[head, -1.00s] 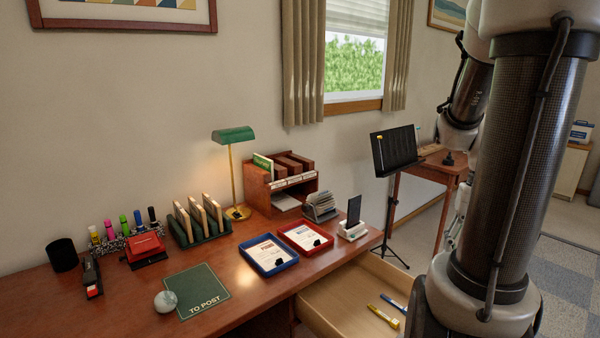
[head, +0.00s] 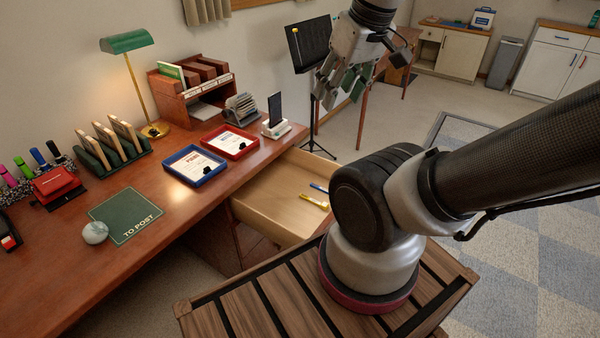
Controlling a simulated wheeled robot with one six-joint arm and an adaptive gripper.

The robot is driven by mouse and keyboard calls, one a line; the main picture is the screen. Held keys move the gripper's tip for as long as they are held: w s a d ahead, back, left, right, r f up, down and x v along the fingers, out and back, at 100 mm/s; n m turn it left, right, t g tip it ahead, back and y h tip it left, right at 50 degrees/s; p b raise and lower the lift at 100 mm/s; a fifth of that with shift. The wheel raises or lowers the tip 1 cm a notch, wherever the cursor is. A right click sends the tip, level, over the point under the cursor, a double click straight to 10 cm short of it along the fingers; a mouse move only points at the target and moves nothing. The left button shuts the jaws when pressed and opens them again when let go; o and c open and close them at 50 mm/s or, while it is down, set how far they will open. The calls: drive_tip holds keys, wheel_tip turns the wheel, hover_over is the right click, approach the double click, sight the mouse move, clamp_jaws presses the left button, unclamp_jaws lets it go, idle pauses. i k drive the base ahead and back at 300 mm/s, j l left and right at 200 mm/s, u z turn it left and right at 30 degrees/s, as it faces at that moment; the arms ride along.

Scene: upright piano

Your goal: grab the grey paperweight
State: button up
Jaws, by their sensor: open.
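A round, pale grey paperweight (head: 95,232) with a mottled surface sits on the wooden desk. It is at the left edge of the green "TO POST" mat (head: 127,215); I cannot tell whether it overlaps the mat. My gripper (head: 338,92) is open, with its fingers hanging downward. It is up in the air at the upper middle of the view, beyond the drawer and in front of the black music stand. It appears empty and is far to the right of the paperweight.
A blue tray (head: 194,182) and a red tray (head: 229,155) hold papers with small black objects. An open drawer (head: 272,208) juts out with pens inside. A file rack (head: 112,160), a lamp (head: 127,42) and markers stand behind.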

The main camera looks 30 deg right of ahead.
sight(96, 232)
drive_tip(key=k+l+z, duration=0.15)
drive_tip(key=z, duration=0.6)
drive_tip(key=u, duration=1.7)
drive_tip(key=i+j+z, duration=0.1)
drive_tip(key=i, duration=0.3)
drive_tip(key=i+j, duration=0.3)
drive_tip(key=i+z, duration=0.05)
